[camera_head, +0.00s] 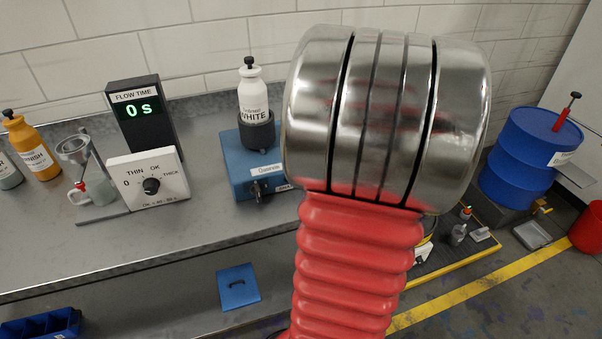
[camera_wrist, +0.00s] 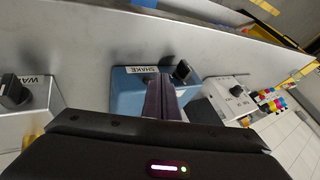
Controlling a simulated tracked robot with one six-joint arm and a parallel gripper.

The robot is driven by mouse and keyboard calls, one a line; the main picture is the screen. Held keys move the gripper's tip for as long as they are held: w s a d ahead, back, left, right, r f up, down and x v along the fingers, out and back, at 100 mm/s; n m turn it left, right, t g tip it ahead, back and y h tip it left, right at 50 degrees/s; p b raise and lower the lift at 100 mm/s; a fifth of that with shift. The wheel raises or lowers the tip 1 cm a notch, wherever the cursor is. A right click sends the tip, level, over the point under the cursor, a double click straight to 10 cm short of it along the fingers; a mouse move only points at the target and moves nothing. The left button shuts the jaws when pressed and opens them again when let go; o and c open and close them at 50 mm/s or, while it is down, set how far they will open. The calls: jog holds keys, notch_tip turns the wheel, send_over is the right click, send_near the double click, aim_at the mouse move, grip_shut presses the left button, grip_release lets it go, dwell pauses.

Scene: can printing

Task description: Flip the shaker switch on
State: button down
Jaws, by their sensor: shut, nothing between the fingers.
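The blue shaker box (camera_head: 245,160) stands on the grey bench in the head view, with a white bottle (camera_head: 252,95) labelled WHITE upright in a dark holder on top. Its dark switch (camera_head: 261,187) is on the front. In the wrist view the blue box (camera_wrist: 127,88) carries a SHAKE label, and the black switch (camera_wrist: 181,73) sits right of the label. My gripper (camera_wrist: 163,97) is shut and empty, in front of the box, its fingertips just left of and below the switch in the picture. Contact cannot be told. The head view hides the gripper behind my arm.
A white dial box (camera_head: 149,178) and a FLOW TIME display (camera_head: 138,112) reading 0 s stand left of the shaker. In the wrist view, a white box with a black knob (camera_wrist: 238,90) is right of it and a WA-labelled box (camera_wrist: 40,105) left.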

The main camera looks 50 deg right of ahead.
aim_at(258, 193)
jog(key=x, duration=0.6)
jog(key=shift+w+a+f, duration=0.1)
jog(key=shift+w+f, duration=0.15)
jog(key=shift+f, duration=0.05)
jog(key=shift+w+a+f, duration=0.2)
jog(key=shift+w+a, duration=0.75)
jog(key=shift+a, duration=0.25)
jog(key=shift+w+a, duration=0.3)
jog(key=shift+a, duration=0.15)
